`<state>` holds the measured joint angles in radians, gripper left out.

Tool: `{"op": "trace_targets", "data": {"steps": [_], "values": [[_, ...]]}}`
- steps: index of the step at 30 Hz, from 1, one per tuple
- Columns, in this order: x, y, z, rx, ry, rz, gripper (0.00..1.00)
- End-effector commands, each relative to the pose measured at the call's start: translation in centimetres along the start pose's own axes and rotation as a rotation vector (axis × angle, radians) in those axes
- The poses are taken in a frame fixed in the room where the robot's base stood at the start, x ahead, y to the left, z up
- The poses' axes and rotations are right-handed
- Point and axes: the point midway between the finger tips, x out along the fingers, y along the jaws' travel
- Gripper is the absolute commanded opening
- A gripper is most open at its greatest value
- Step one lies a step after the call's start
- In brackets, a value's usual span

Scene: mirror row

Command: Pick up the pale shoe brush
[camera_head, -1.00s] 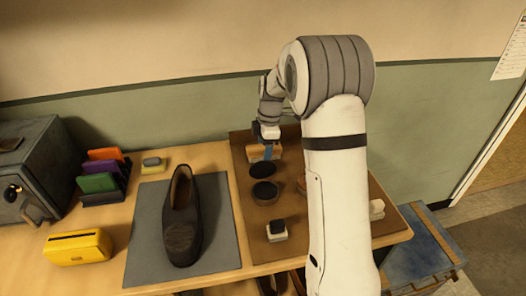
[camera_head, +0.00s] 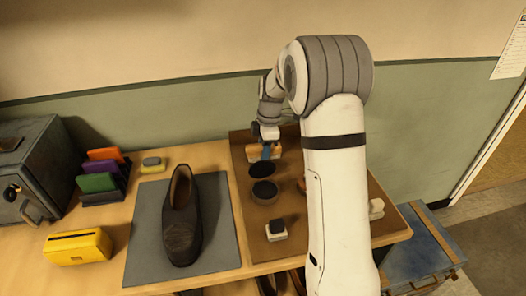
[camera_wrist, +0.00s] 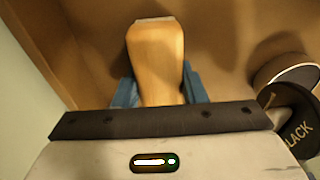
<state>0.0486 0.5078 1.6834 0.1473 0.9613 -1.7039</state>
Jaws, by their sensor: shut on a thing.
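The pale shoe brush (camera_wrist: 155,58) has a light wooden body. In the wrist view it stands between the two blue fingers of my gripper (camera_wrist: 158,88), which touch it on both sides. In the head view my gripper (camera_head: 267,153) is at the back of the brown board (camera_head: 239,172), shut on the pale brush (camera_head: 252,154). The brush is partly covered by the fingers. I cannot tell whether it is clear of the board.
Black round tins (camera_head: 264,192) sit just in front of the gripper. A small pale block with a dark top (camera_head: 276,230) lies nearer the front. A dark shoe (camera_head: 182,225) stands on a grey mat (camera_head: 140,235) to the left. My arm hides part of the board.

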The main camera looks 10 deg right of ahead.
Motion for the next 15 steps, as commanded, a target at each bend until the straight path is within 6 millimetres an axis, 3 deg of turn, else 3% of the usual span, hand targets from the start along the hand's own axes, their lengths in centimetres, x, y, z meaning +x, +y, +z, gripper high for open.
{"op": "trace_targets", "data": {"steps": [7, 15], "values": [[-1.0, 0.1, -0.1, -0.001, 0.0, 0.003, 0.13], [-6.2, 0.1, -0.8, -0.002, 0.0, 0.005, 0.13]]}}
